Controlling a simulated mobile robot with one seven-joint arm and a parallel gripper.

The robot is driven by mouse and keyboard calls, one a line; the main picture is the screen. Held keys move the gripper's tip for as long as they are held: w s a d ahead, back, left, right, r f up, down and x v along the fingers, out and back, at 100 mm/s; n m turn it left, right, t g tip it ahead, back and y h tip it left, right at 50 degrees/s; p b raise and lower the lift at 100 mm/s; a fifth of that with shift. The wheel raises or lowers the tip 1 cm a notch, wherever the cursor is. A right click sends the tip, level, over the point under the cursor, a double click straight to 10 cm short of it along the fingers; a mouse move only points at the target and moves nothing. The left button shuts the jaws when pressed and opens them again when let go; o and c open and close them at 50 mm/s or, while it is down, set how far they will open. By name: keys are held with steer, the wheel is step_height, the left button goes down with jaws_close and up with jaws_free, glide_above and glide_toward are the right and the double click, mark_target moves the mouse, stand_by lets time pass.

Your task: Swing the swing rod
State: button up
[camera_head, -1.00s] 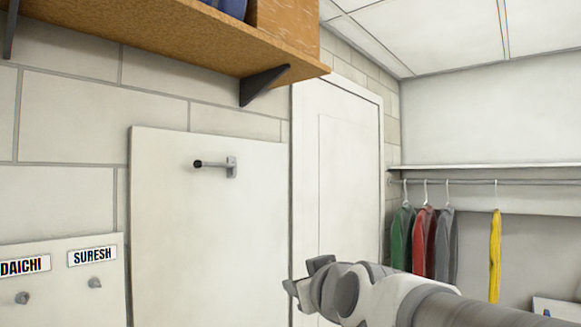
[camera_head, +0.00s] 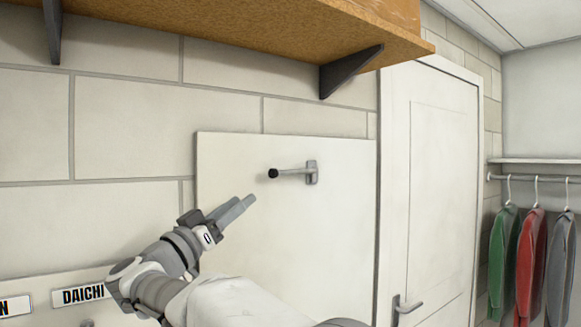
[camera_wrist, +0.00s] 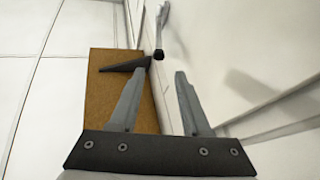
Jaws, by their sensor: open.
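The swing rod (camera_head: 292,172) is a short grey bar with a black tip, hinged on a bracket on a white wall panel (camera_head: 330,225). It points to the left in the head view. My gripper (camera_head: 238,207) is below and left of the rod's black tip, apart from it, with its fingers pointing up and to the right. In the wrist view my gripper (camera_wrist: 154,88) is open and empty. The rod (camera_wrist: 160,32) shows there beyond the fingertips, with its black end nearest, roughly between the two fingers.
A wooden shelf (camera_head: 240,32) on dark brackets (camera_head: 348,72) hangs above the panel. A white door (camera_head: 435,180) with a handle stands to the right. Hanging clothes (camera_head: 530,262) are at the far right. A name label (camera_head: 84,294) is at lower left.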

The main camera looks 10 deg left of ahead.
mark_target(285, 173)
steer(key=shift+m+g+h, duration=0.3)
steer(key=shift+h, duration=0.2)
steer(key=p+x, duration=0.1)
steer(key=x, duration=0.4)
steer(key=p+x, duration=0.2)
steer(key=x, duration=0.4)
steer(key=p+x, duration=0.2)
steer(key=x, duration=0.3)
steer(key=shift+w+f, duration=0.2)
steer(key=shift+w, duration=0.15)
jaws_close()
stand_by(0.3)
